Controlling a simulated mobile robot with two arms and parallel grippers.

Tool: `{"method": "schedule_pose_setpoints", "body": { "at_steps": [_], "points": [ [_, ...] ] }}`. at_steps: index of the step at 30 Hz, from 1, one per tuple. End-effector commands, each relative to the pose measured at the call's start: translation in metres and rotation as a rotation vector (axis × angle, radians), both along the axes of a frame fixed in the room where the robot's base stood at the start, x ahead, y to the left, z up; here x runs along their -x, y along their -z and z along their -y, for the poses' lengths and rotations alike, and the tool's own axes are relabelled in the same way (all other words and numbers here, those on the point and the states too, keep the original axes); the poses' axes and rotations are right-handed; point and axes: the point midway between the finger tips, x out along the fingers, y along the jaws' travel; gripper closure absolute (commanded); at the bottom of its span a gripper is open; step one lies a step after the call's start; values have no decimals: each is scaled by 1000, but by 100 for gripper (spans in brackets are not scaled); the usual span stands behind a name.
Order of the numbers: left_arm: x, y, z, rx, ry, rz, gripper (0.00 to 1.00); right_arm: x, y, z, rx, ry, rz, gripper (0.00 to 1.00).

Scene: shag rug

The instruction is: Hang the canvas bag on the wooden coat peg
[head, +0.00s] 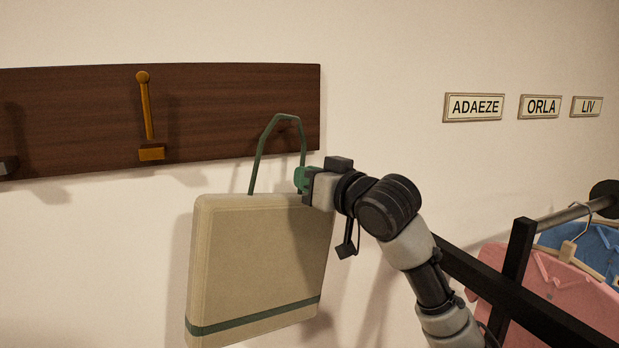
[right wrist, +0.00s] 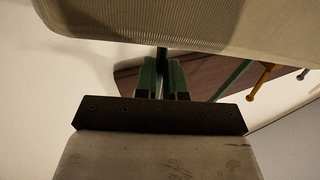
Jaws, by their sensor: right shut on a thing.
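The canvas bag (head: 258,262) is beige with a green stripe near its bottom and a stiff green handle loop (head: 259,150) on top. My right gripper (head: 302,179) is shut on the right side of the handle, just above the bag's top edge. The bag hangs in front of the wall, below and right of the peg. The wooden coat peg (head: 146,112) is orange-brown with a round tip, on a dark board. It is apart from the handle. In the right wrist view the green fingers (right wrist: 163,80) close around the handle, the bag (right wrist: 200,22) fills the top and the peg (right wrist: 258,84) shows at right. My left gripper is out of view.
The dark wood board (head: 230,105) spans the upper left wall. A darker peg (head: 8,165) is at its left end. Name plates (head: 474,107) are on the right wall. A black rack (head: 515,262) with pink and blue garments (head: 560,285) stands at lower right, close to my right arm.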

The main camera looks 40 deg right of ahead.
Motion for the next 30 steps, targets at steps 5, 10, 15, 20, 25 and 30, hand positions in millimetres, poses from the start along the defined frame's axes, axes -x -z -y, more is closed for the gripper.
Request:
{"method": "schedule_pose_setpoints", "body": {
  "at_steps": [5,10,15,20,25,30],
  "points": [
    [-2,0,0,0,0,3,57,0,-1,0,-1,0,3,100],
    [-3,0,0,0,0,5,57,1,-1,0,-1,0,3,83],
    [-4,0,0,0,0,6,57,0,-1,0,0,0,2,61],
    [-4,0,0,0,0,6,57,0,0,0,0,-1,1,61],
    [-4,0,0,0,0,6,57,0,1,0,0,-1,-3,61],
    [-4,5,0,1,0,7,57,7,2,0,1,-1,0,61]
  ]
}}
